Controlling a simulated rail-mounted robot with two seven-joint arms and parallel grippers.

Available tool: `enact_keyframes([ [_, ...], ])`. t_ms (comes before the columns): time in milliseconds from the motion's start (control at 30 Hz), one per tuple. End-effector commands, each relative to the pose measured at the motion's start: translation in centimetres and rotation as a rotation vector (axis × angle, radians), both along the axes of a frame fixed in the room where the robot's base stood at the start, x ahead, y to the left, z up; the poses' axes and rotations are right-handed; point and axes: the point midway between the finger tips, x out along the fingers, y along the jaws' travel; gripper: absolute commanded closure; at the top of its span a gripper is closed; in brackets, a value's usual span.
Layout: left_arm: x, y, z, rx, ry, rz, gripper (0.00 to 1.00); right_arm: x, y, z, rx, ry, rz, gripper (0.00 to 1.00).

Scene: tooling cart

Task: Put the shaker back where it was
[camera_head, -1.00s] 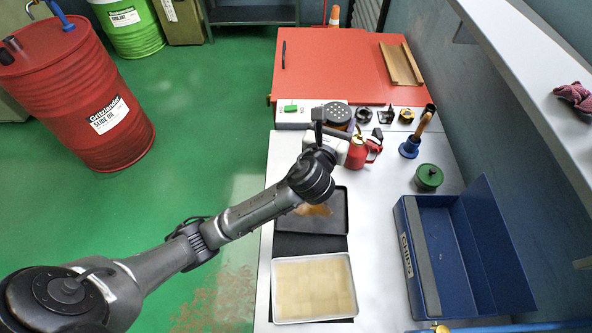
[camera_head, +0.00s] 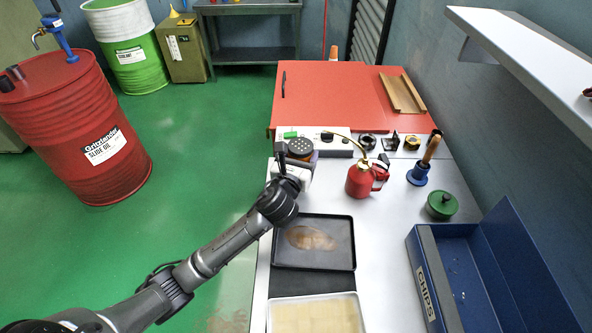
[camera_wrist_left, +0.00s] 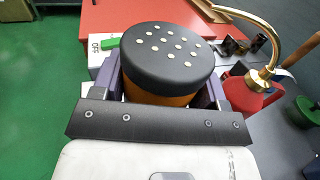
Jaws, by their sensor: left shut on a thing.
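The shaker (camera_head: 300,147) has a black cap dotted with pale holes and an orange body. My left gripper (camera_head: 299,160) is shut around its body, at the left edge of the bench by the pale switch strip. In the left wrist view the shaker (camera_wrist_left: 167,60) is upright between the two fingers, with its cap above them. Its base is hidden, so I cannot tell whether it touches the surface. My right gripper is not in view.
A red oil can (camera_head: 360,182) with a brass spout stands right of the shaker. The switch strip (camera_head: 338,147) and red board (camera_head: 335,100) lie behind. A black tray (camera_head: 340,255) with a brown stain lies nearer.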

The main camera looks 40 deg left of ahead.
Motion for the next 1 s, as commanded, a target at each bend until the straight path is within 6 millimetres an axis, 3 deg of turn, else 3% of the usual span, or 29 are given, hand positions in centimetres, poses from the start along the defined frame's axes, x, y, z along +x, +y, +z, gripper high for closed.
enact_keyframes([
  [100,-0.1,1.0,-0.6,0.002,-0.002,0.001,0.66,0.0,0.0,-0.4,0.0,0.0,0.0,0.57],
  [333,-0.1,1.4,-1.2,0.001,-0.002,-0.001,0.66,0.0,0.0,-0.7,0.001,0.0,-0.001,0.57],
  [633,-0.1,1.4,-4.8,-0.001,0.0,0.0,0.66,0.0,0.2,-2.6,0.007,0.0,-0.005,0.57],
  [1000,-0.1,1.4,-4.9,0.002,-0.002,0.0,0.66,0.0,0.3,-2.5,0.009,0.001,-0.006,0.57],
])
